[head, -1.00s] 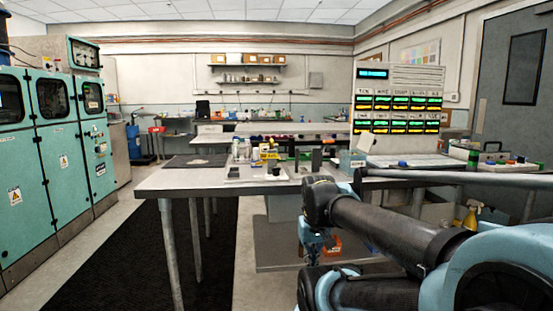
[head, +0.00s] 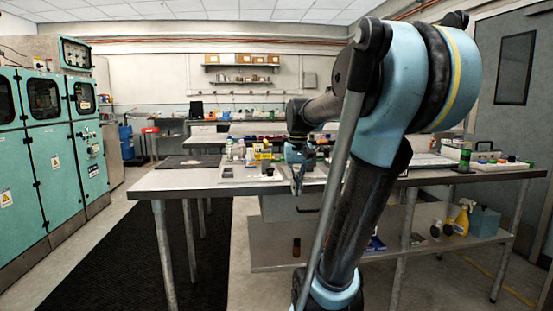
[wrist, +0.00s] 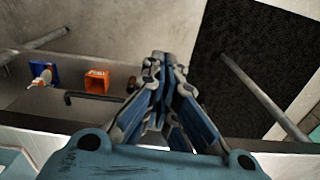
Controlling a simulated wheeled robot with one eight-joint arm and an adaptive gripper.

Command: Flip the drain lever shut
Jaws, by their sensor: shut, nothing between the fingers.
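I cannot make out a drain lever in either view. My gripper (head: 297,188) is at the front edge of the workbench (head: 190,183) in the head view, pointing down. In the wrist view my gripper (wrist: 161,58) has its fingers together, with nothing between them. It touches nothing that I can see. My raised arm hides part of the bench behind it.
Small bottles and a yellow box (head: 263,155) stand on the bench behind my gripper. A lower shelf (head: 270,257) holds a yellow spray bottle (head: 463,217). An orange box (wrist: 97,82) shows in the wrist view. A dark mat (head: 140,275) lies on the floor at left.

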